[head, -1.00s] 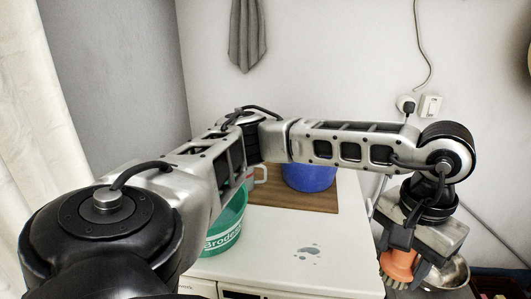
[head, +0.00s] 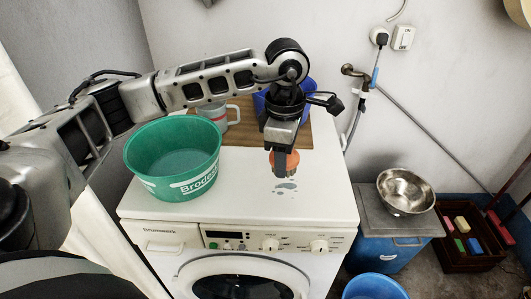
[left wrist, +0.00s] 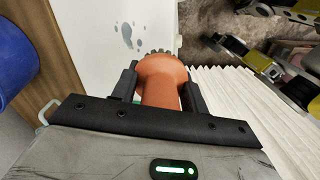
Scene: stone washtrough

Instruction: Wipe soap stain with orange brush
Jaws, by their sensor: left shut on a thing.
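My left gripper (head: 281,168) points down over the top of the white washing machine (head: 235,208) and is shut on the orange brush (head: 292,160). In the left wrist view the brush (left wrist: 160,78) sits between the two dark fingers, with its bristles at the far end. The grey, blotchy soap stain (head: 286,187) lies on the machine top, just in front of the brush in the head view. The stain also shows beyond the brush in the left wrist view (left wrist: 127,36). I cannot tell whether the bristles touch the surface. My right gripper is not in view.
A green basin (head: 170,160) stands left of the stain. Behind are a wooden board (head: 240,137), a mug (head: 231,115) and a partly hidden blue bucket (head: 261,102). At right are a metal bowl (head: 405,192) and a crate (head: 470,262) with soaps.

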